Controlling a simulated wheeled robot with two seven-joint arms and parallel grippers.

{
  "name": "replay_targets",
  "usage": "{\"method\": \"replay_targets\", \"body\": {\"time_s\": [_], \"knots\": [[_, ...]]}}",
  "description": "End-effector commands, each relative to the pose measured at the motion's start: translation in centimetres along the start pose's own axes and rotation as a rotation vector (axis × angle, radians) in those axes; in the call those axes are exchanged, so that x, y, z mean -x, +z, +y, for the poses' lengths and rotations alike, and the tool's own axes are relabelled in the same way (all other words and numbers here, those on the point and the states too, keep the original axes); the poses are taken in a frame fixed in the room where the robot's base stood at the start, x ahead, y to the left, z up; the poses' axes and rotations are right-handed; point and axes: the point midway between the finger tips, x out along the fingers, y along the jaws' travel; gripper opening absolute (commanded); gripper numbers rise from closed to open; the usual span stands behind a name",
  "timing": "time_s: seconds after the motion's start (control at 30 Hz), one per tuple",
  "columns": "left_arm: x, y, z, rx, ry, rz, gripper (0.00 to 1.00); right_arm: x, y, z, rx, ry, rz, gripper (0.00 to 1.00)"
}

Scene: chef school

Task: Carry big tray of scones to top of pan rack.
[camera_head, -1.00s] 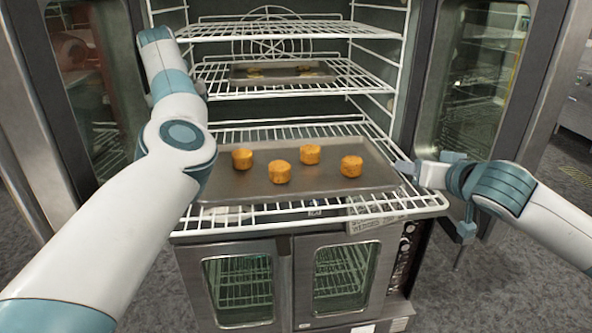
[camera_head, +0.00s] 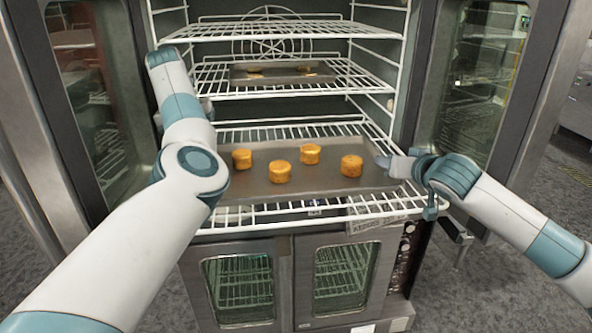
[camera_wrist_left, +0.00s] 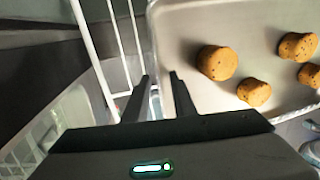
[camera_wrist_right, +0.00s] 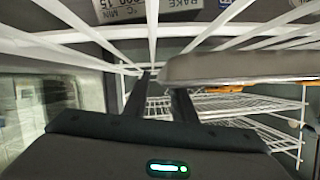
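The big tray of scones (camera_head: 320,187) lies flat on the lower wire rack of the open oven in the head view. It bears several golden scones (camera_head: 279,171). My right gripper (camera_head: 384,162) is at the tray's right edge. In the right wrist view its fingers (camera_wrist_right: 162,82) are apart, with the tray's end (camera_wrist_right: 200,67) close by. My left gripper is hidden behind its arm in the head view. In the left wrist view its fingers (camera_wrist_left: 157,80) are apart at the tray's edge, the right finger overlapping the tray (camera_wrist_left: 195,25). The pan rack is not visible.
A smaller tray (camera_head: 240,74) with scones is on the middle oven rack. The top oven rack (camera_head: 215,33) is empty. Open oven doors stand at left (camera_head: 105,150) and right (camera_head: 425,95). A second oven (camera_head: 290,255) with closed doors is below.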

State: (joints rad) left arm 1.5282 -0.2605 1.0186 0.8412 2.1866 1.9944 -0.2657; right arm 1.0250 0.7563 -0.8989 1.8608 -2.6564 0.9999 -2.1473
Motion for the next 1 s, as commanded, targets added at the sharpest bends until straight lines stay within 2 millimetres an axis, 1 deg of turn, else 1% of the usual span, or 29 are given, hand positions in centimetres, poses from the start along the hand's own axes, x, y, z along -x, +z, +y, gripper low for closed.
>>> {"method": "replay_targets", "body": {"time_s": [0.1,0.13,0.17,0.2,0.23,1.0], "knots": [[-0.01,0.00,0.00,0.000,0.000,0.000,0.24,0.02,-0.01,-0.01,0.000,0.000,0.000,0.24],[0.00,0.00,0.00,0.000,0.000,0.000,0.19,0.02,-0.01,-0.01,0.000,0.000,0.000,0.19],[0.00,0.00,0.00,0.000,0.000,0.000,0.12,0.02,-0.01,-0.02,0.000,0.000,0.000,0.12],[0.00,0.00,0.00,0.000,0.000,0.000,0.03,0.03,-0.01,-0.02,0.000,0.000,0.000,0.03],[0.00,0.00,0.00,0.000,0.000,0.000,0.00,0.03,-0.01,-0.01,0.000,0.000,0.000,0.00],[0.02,0.01,0.02,0.000,0.000,0.000,0.00,0.05,-0.01,0.00,0.000,0.000,0.000,0.00]]}}
